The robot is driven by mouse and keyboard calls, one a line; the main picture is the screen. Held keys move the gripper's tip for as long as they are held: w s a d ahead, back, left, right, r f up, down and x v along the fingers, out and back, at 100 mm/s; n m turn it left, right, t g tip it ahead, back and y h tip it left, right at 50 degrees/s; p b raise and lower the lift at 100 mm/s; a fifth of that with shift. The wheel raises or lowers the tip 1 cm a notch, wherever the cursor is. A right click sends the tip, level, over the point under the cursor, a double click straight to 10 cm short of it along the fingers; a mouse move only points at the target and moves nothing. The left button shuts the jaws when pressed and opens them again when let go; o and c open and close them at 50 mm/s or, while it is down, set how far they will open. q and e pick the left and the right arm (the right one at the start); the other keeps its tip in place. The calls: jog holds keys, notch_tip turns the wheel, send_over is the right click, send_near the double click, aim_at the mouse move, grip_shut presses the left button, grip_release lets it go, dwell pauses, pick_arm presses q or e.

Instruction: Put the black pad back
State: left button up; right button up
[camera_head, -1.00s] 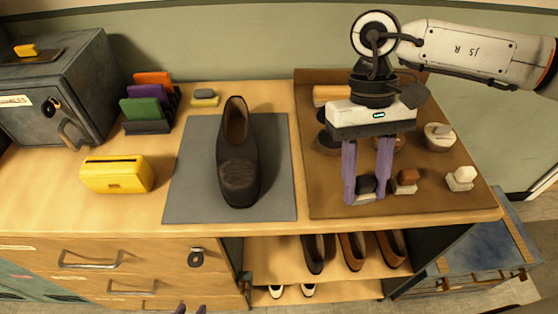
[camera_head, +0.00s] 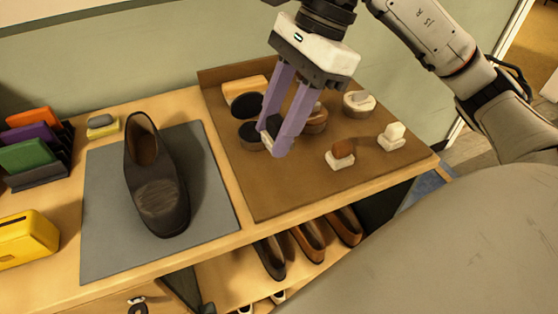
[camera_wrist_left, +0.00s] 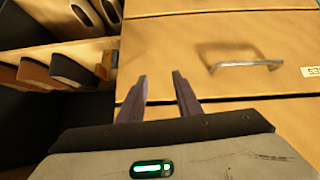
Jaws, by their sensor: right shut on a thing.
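My right gripper (camera_head: 273,144) is shut on the black pad (camera_head: 270,126), a small block with a dark top and a pale base, mostly hidden between the purple fingers. It is over the left part of the brown tray (camera_head: 270,197), in front of round tins; the exact gap below cannot be told. A brown pad (camera_head: 341,154) and a white pad (camera_head: 391,137) sit on the tray to the right. My left gripper (camera_wrist_left: 162,78) is open and empty in the left wrist view, in front of wooden drawers.
A dark shoe (camera_head: 158,190) stands on a grey mat (camera_head: 108,230) left of the tray. Round tins (camera_head: 359,103) and an orange-tan block (camera_head: 245,90) stand at the tray's back. A yellow box (camera_head: 27,238) is at far left. Shoes (camera_head: 307,242) line the shelf below.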

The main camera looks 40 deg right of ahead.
jog(key=shift+d+f+m, duration=0.15)
jog(key=shift+f+m, duration=0.1)
jog(key=shift+m, duration=0.05)
notch_tip(320, 180, down, 9)
jog(key=shift+f+b, duration=0.15)
jog(key=shift+b, duration=0.25)
jog(key=shift+f+b, duration=0.25)
jog(key=shift+b, duration=0.05)
jog(key=o, duration=0.9)
jog(key=shift+r, duration=0.1)
jog(key=shift+o, duration=0.2)
jog(key=shift+r+p, duration=0.25)
jog(key=shift+p, duration=0.1)
jog(key=v, duration=1.2)
